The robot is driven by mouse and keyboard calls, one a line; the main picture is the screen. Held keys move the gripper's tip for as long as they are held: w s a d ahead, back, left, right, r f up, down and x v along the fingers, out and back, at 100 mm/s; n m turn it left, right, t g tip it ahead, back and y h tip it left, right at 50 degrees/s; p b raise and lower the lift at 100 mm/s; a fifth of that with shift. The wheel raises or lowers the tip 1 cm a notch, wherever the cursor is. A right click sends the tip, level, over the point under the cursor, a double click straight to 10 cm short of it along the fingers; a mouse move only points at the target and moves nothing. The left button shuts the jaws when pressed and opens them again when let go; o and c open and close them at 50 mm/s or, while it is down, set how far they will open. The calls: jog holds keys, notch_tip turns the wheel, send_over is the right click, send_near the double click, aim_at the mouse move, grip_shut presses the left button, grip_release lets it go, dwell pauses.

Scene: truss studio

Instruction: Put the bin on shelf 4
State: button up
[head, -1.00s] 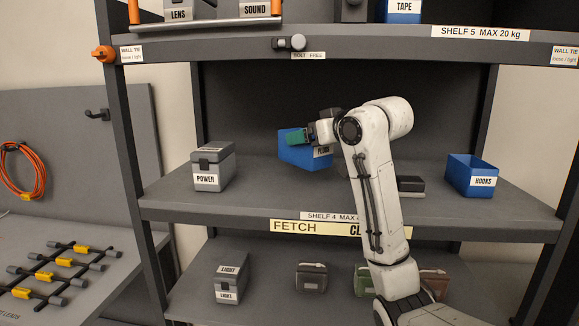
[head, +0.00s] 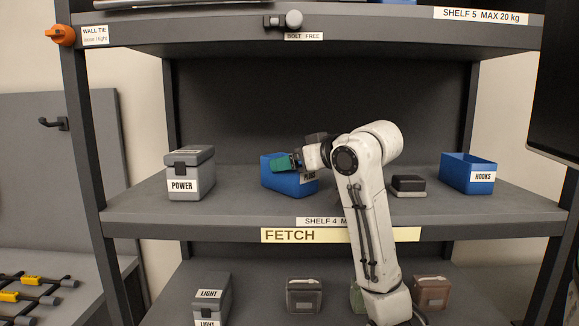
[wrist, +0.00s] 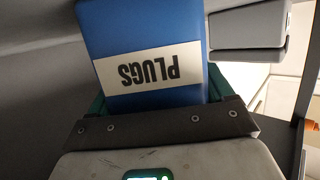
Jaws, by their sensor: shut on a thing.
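The blue bin (head: 272,180), labelled PLUGS, is over the middle-left of shelf 4 (head: 240,207). It looks close to level, low at the shelf surface; I cannot tell whether its base touches.
A grey POWER case (head: 190,173) stands to the left of the bin, with a clear gap. A small dark box (head: 408,185) and a blue HOOKS bin (head: 468,173) stand to the right. The shelf 5 board (head: 200,35) is overhead.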

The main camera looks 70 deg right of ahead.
jog(key=shift+w+f, duration=0.1)
jog(key=o, duration=1)
jog(key=v, duration=1.2)
jog(key=shift+b, duration=0.4)
jog(key=shift+a+r, duration=0.1)
jog(key=shift+r, duration=0.1)
